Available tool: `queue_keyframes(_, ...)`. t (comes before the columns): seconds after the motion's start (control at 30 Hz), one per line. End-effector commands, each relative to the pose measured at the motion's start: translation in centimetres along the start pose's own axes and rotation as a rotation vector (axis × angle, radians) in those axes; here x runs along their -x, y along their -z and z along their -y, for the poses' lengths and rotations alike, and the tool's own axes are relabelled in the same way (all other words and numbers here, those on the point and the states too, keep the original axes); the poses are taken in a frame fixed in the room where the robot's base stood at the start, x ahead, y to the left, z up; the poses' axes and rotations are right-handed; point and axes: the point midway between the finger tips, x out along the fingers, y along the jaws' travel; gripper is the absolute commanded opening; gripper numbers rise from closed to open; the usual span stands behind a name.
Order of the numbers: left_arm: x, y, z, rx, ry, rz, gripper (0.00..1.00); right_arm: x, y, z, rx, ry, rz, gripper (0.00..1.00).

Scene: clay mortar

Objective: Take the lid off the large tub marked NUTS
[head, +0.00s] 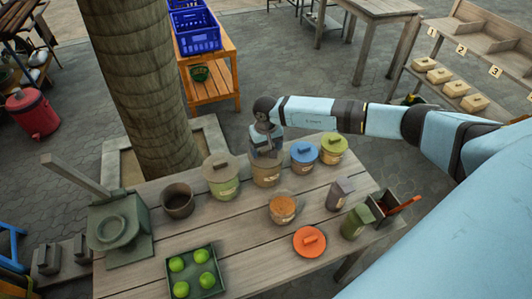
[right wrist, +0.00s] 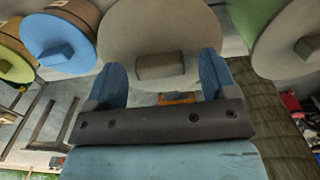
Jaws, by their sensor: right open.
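In the head view, my right gripper (head: 266,150) is over a tan-lidded tub (head: 266,173), between a larger green tub with a beige-green lid (head: 222,172) and a blue-lidded tub (head: 304,153). In the right wrist view, my right gripper (right wrist: 163,75) is open. Its blue fingers lie either side of the tan lid's block handle (right wrist: 160,65), with gaps on both sides. Whether the fingertips are down at handle height is unclear. The tub labels are too small to read, so I cannot tell which says NUTS. My left gripper is not in view.
An olive-lidded tub (head: 333,147) stands at right. An open tub with orange contents (head: 283,207) and a loose orange lid (head: 309,241) are nearer. A dark pot (head: 178,200), a tray of green fruit (head: 195,272) and several canisters share the table. A tree trunk (head: 145,85) rises behind.

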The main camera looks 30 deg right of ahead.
Motion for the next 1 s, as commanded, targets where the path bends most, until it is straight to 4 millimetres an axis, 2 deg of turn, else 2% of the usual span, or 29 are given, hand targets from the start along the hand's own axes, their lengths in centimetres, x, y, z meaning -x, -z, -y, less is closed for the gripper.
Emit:
queue_keyframes(0.1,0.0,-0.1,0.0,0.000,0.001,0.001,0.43,0.0,0.0,0.0,0.000,0.000,0.000,0.76)
queue_keyframes(0.3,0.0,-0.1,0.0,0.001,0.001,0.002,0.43,0.0,0.0,0.0,0.001,0.000,0.000,0.30)
queue_keyframes(0.33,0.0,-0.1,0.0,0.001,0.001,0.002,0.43,0.0,0.0,0.0,0.000,0.000,0.000,0.25)
queue_keyframes(0.63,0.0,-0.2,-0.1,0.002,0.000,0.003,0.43,0.1,0.0,0.0,0.001,0.000,0.000,0.25)
queue_keyframes(0.77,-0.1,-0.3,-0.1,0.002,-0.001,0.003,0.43,0.8,0.0,0.1,0.002,0.001,-0.001,0.25)
queue_keyframes(0.87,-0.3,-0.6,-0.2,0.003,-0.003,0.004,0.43,2.0,0.1,0.0,0.002,0.000,-0.003,0.25)
queue_keyframes(1.0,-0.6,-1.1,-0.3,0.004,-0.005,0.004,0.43,5.1,0.1,-0.1,0.002,0.000,-0.005,0.25)
